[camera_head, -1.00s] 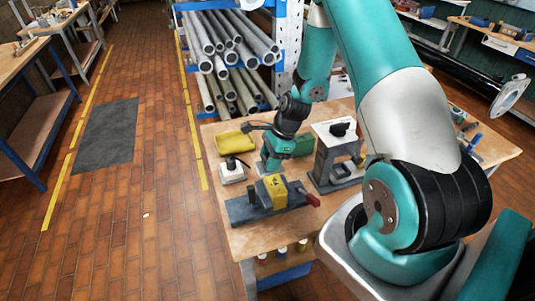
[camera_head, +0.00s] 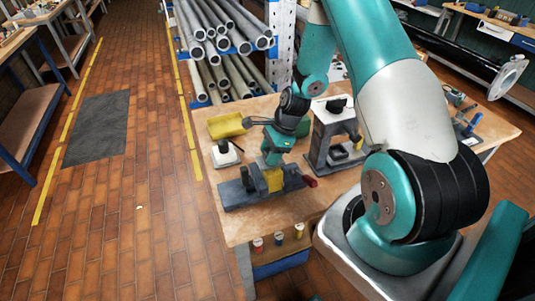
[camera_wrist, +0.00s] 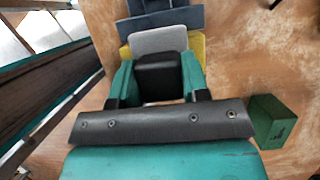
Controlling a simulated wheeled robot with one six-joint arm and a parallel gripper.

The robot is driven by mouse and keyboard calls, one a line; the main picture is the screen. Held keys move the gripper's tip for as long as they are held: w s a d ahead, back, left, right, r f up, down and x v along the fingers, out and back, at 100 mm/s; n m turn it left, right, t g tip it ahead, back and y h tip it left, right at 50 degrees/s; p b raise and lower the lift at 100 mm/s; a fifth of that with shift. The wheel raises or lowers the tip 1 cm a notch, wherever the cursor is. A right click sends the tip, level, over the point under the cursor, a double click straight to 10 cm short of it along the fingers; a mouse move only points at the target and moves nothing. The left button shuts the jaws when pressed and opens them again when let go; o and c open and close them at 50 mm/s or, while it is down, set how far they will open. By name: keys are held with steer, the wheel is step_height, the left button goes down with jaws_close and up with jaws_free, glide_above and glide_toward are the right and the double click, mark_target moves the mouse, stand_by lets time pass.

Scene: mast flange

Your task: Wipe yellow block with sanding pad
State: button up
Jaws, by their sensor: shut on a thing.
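The yellow block (camera_head: 274,180) is clamped in a dark grey vise (camera_head: 239,193) on the wooden bench. In the wrist view, yellow block (camera_wrist: 198,46) shows on both sides of the pad, with the dark vise (camera_wrist: 165,17) beyond. My gripper (camera_head: 273,160) is just over the block in the head view. In the wrist view, my gripper (camera_wrist: 158,80) is shut on the black handle of the sanding pad (camera_wrist: 158,40), whose grey front overlaps the block. I cannot tell whether pad and block touch. The pad is largely hidden in the head view.
A white-based tool with a black knob (camera_head: 224,154) and a yellow tray (camera_head: 229,125) stand left on the bench. A grey stand with white top (camera_head: 335,115) is at right. A green box (camera_wrist: 272,120) lies near my gripper. The vise has a red handle (camera_head: 309,181).

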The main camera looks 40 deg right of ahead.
mark_target(263, 161)
steer(key=shift+s+d+f, duration=0.2)
steer(key=shift+d, duration=0.45)
steer(key=shift+s+d, duration=0.1)
steer(key=shift+d, duration=0.15)
steer(key=shift+a+r, duration=0.1)
steer(key=shift+a, duration=0.25)
steer(key=shift+w+a, duration=0.25)
steer(key=shift+a, duration=0.35)
steer(key=shift+w+a, duration=0.25)
steer(key=shift+a, duration=0.3)
steer(key=shift+w+a+r+p, duration=0.1)
steer(key=shift+a+r+p, duration=0.1)
steer(key=shift+r+p, duration=0.35)
steer(key=shift+w+a+r+p, duration=0.1)
steer(key=shift+a+r+p, duration=0.2)
steer(key=shift+r, duration=0.35)
steer(key=shift+d+r+p, duration=0.1)
steer(key=shift+r+p, duration=2.15)
steer(key=shift+r, duration=0.5)
